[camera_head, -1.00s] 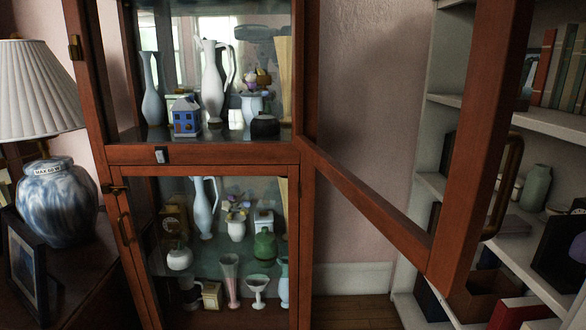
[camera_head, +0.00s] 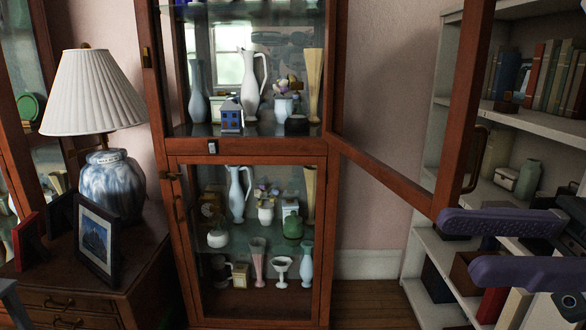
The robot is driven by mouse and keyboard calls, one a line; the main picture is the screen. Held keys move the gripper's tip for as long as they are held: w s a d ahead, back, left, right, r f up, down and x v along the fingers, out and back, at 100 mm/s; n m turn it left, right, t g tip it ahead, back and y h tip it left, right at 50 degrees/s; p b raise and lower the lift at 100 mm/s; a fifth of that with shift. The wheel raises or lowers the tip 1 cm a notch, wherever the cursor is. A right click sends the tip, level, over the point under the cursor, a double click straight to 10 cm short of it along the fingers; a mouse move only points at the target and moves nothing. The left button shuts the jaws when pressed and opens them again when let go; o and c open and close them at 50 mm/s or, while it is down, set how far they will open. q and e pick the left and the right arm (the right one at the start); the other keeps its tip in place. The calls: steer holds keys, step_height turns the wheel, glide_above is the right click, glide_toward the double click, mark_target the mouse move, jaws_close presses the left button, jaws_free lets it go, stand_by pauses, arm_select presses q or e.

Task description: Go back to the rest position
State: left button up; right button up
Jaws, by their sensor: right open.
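My right gripper (camera_head: 457,242) is at the right side, with two purple fingers spread apart and nothing between them. It is in front of the bookshelf, by the lower corner of the open upper door (camera_head: 395,183) in the picture. I cannot tell whether it touches the door. The curio cabinet (camera_head: 250,148) stands in the middle; its lower glass door (camera_head: 178,240) is shut. My left gripper is not clearly seen; a grey piece at the lower left edge may be part of my left arm.
Vases, a white pitcher (camera_head: 252,84) and a small blue house (camera_head: 231,116) stand in the cabinet. A lamp (camera_head: 110,185) and picture frames (camera_head: 97,238) stand on a wooden chest (camera_head: 60,290) at left. A white bookshelf (camera_head: 540,122) is at right. Bare floor (camera_head: 370,305) lies between.

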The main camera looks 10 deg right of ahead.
steer(key=w+a+r+m+t+h+p, duration=0.3)
steer(key=w+a+r+m+t+p, duration=0.25)
steer(key=t, duration=0.45)
steer(key=s+d+f+m+h+p, duration=0.1)
steer(key=d+f+m+h+p, duration=0.45)
steer(key=m+h, duration=0.65)
steer(key=s+d+r+n+g+h+p, duration=0.15)
steer(key=s+g+h+p, duration=0.55)
steer(key=s, duration=1.1)
step_height(320, 180, up, 36)
steer(key=g+y+p, duration=0.1)
steer(key=y+p, duration=0.2)
steer(key=p, duration=3.2)
steer(key=shift+w+d+f, duration=0.2)
steer(key=shift+w+f, duration=0.05)
steer(key=shift+w, duration=0.05)
